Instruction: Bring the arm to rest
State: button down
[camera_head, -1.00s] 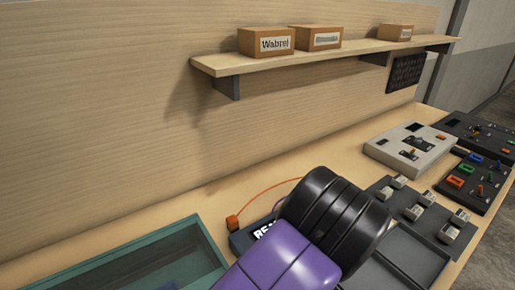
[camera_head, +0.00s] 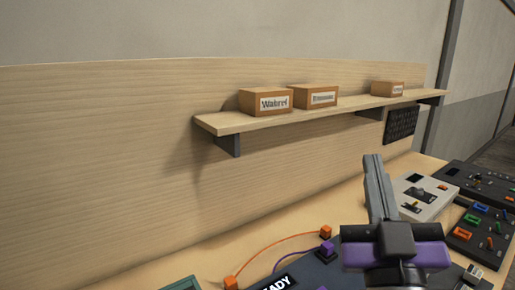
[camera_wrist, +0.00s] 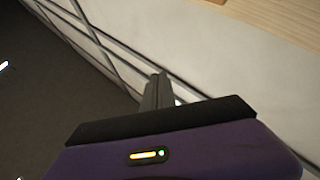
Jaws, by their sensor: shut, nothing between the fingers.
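My gripper (camera_head: 374,160) is raised above the bench in the head view, its grey fingers pointing up and closed together with nothing between them. Its purple and black body hides part of the console below. In the wrist view my gripper (camera_wrist: 161,77) also shows its fingers side by side, pointing toward the wall and floor, touching nothing.
A wooden bench (camera_head: 213,255) carries a light grey control box (camera_head: 437,205), a dark switch panel (camera_head: 480,240) and a dark unit with orange (camera_head: 326,232) and purple (camera_head: 327,248) connectors on cables. A shelf (camera_head: 222,122) with several cardboard boxes is on the wooden back panel.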

jog(key=s+a+f+n+g+y, duration=0.1)
jog(key=s+f+n+g+y, duration=0.1)
jog(key=s+f+n+y, duration=0.5)
jog(key=s+a+f+g+y, duration=0.1)
jog(key=s+f+y, duration=0.25)
jog(key=f, duration=0.65)
jog(key=s+d+f+m+g+h, duration=0.2)
jog(key=s+f+m+g+h, duration=0.1)
jog(key=s+f, duration=0.6)
jog(key=s+d+f+m+g+h, duration=0.3)
jog(key=s+f, duration=0.6)
jog(key=s, duration=0.5)
jog(key=shift+s+d+f+m+g+h, duration=0.3)
jog(key=shift+d+m+g+h, duration=0.1)
jog(key=shift+m+h, duration=0.45)
